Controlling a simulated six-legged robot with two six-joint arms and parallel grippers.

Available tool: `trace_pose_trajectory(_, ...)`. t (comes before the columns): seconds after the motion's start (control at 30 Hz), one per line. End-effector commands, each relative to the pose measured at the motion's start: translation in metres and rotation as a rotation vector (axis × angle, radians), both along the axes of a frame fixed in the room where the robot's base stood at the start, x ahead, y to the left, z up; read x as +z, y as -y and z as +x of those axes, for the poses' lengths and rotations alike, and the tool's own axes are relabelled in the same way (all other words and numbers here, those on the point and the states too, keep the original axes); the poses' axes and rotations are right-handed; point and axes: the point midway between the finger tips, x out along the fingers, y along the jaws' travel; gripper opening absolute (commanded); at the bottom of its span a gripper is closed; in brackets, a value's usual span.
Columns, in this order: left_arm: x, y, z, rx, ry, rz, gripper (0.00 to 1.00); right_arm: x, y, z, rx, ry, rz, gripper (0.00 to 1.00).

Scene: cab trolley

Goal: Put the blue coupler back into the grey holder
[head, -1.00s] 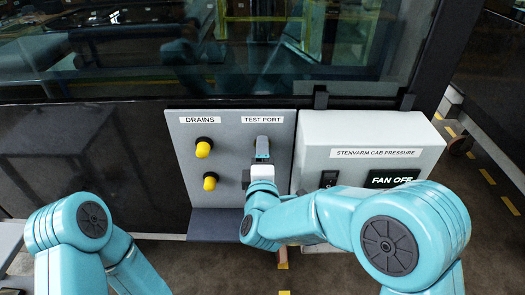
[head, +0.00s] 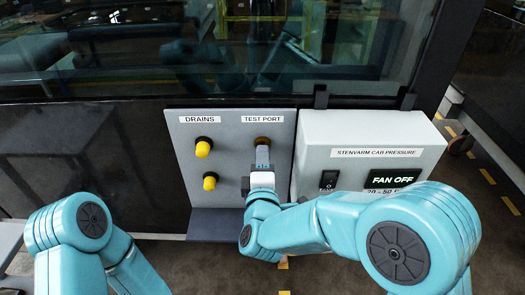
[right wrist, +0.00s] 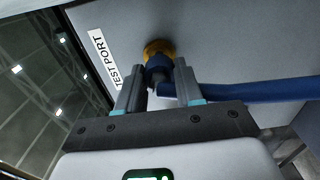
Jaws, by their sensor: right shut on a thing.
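My right gripper (head: 262,155) is just below the brass test port (head: 262,141) on the grey panel. In the right wrist view its fingers (right wrist: 160,78) are shut on the blue coupler (right wrist: 158,66), from which a blue hose (right wrist: 245,90) runs off to the right. The coupler's far end lines up with the brass port (right wrist: 159,48); I cannot tell whether they touch. In the head view the gripper hides the coupler. I cannot make out the grey holder in either view. My left arm shows at lower left, but its gripper is out of view.
Two yellow drain knobs (head: 203,149) stick out of the panel to the left of my right gripper. A dark ledge (head: 215,223) lies under the panel. The cab pressure box (head: 370,140), reading FAN OFF, stands close on the right.

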Motion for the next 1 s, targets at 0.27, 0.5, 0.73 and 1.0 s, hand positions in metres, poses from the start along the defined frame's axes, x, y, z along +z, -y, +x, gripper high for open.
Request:
trace_pose_trajectory(0.27,-0.001,0.000,0.000,0.000,0.000,0.000,0.43,0.000,0.000,-0.011,0.000,0.000,0.001,0.00)
trace_pose_trajectory(0.5,-0.002,0.000,0.000,0.000,0.000,0.000,0.43,0.001,0.000,-0.021,0.001,0.002,0.002,0.00)
trace_pose_trajectory(0.73,-0.003,0.000,0.000,0.000,0.000,0.000,0.43,0.000,0.000,-0.030,0.000,0.001,0.001,0.00)
trace_pose_trajectory(1.0,-0.004,0.000,0.000,0.000,0.000,0.000,0.43,0.001,0.000,-0.038,0.001,0.001,0.001,0.00)
